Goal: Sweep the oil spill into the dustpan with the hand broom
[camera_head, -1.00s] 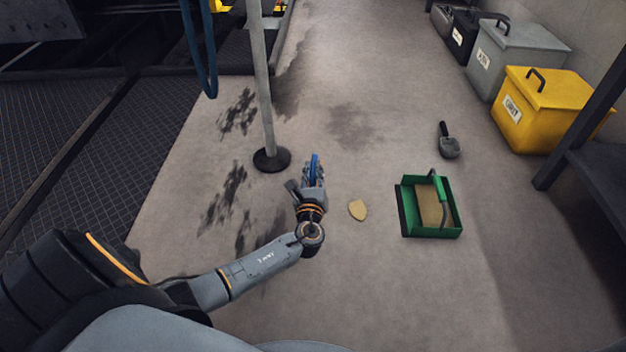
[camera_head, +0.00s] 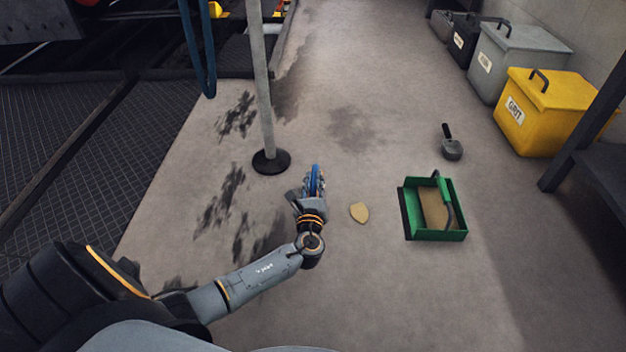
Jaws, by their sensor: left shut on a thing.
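A small tan patch (camera_head: 359,212), which looks like the spill, lies on the grey floor left of the dustpan. The green dustpan (camera_head: 462,236) stands on the floor with its dark lip facing left toward the patch. My right gripper is out of view.
A post on a round black base (camera_head: 271,161) stands just beyond my left gripper. A grey scoop (camera_head: 452,148) lies behind the dustpan. A yellow grit box (camera_head: 545,108) and a grey box (camera_head: 515,55) line the right wall. Dark stains (camera_head: 225,200) mark the floor.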

